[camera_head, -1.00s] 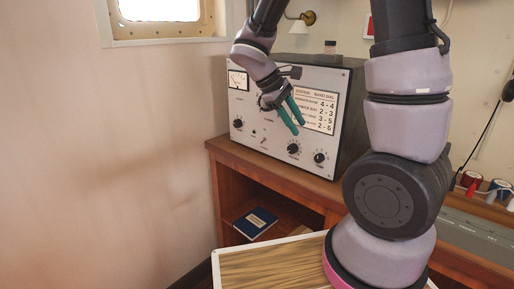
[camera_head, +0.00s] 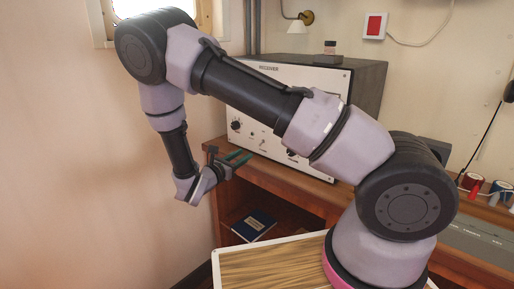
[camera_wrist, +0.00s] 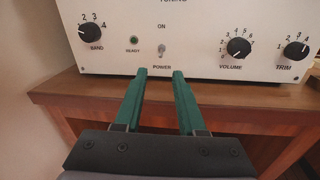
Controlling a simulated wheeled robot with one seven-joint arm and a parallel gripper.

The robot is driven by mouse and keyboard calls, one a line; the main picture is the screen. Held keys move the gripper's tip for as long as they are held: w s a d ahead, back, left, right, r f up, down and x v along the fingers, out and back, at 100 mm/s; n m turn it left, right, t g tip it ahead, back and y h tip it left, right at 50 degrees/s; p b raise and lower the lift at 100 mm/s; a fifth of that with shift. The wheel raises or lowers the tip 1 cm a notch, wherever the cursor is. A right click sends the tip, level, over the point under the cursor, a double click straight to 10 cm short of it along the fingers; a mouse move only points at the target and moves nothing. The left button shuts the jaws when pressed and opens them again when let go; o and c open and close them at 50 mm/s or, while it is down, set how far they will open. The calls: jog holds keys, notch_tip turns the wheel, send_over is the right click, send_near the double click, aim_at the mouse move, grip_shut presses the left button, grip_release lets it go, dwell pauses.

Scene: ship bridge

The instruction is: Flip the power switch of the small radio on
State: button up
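The radio is a receiver with a white front panel (camera_head: 290,74) and a dark case, standing on a wooden desk. Its small metal power switch (camera_wrist: 161,50) sits low on the panel, between the word ON above and POWER below. I cannot tell clearly which way its lever points. My gripper (camera_wrist: 160,72) is open and empty, its two green fingers pointing at the panel just below the switch. In the head view my gripper (camera_head: 240,158) is low in front of the radio's lower left part, apparently short of the panel. My arm covers much of the panel there.
A green READY lamp (camera_wrist: 133,40) and the BAND knob (camera_wrist: 90,32) are left of the switch. The VOLUME knob (camera_wrist: 239,47) and TRIM knob (camera_wrist: 296,50) are to its right. The desk edge (camera_wrist: 220,98) runs below the fingers. A blue book (camera_head: 253,224) lies on the shelf underneath.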

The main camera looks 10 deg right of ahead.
aim_at(261, 144)
jog(key=x, duration=0.9)
jog(key=shift+d, duration=0.15)
grip_shut()
